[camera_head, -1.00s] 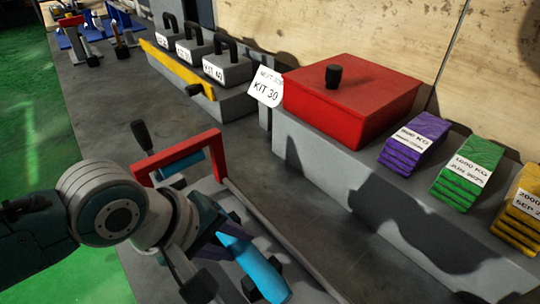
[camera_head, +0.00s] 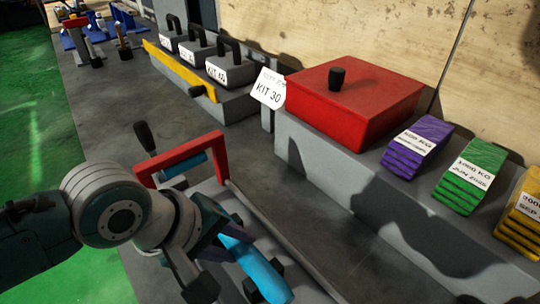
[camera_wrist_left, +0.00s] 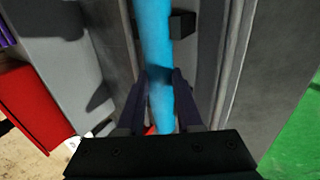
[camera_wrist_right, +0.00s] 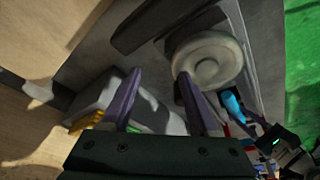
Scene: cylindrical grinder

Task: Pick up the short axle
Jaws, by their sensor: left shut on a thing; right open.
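A blue axle (camera_head: 262,273) lies along a grey slotted fixture at the lower middle of the head view. My left gripper (camera_head: 228,247) is at this axle, with its dark fingers on both sides. In the left wrist view the blue axle (camera_wrist_left: 152,45) runs between the two fingers of my left gripper (camera_wrist_left: 160,75), which is shut on it. A second blue piece (camera_head: 185,164) shows under the red handle. My right gripper (camera_wrist_right: 161,76) is open and empty in its wrist view. A blue rod (camera_wrist_right: 232,104) shows beyond it.
A red handle frame (camera_head: 190,148) stands just behind my left gripper. A red lidded box (camera_head: 350,100) sits on a grey ledge (camera_head: 345,165), with purple, green and yellow stacks. Grey KIT weights (camera_head: 228,68) are farther back. A pale round disc (camera_wrist_right: 208,60) is near my right gripper.

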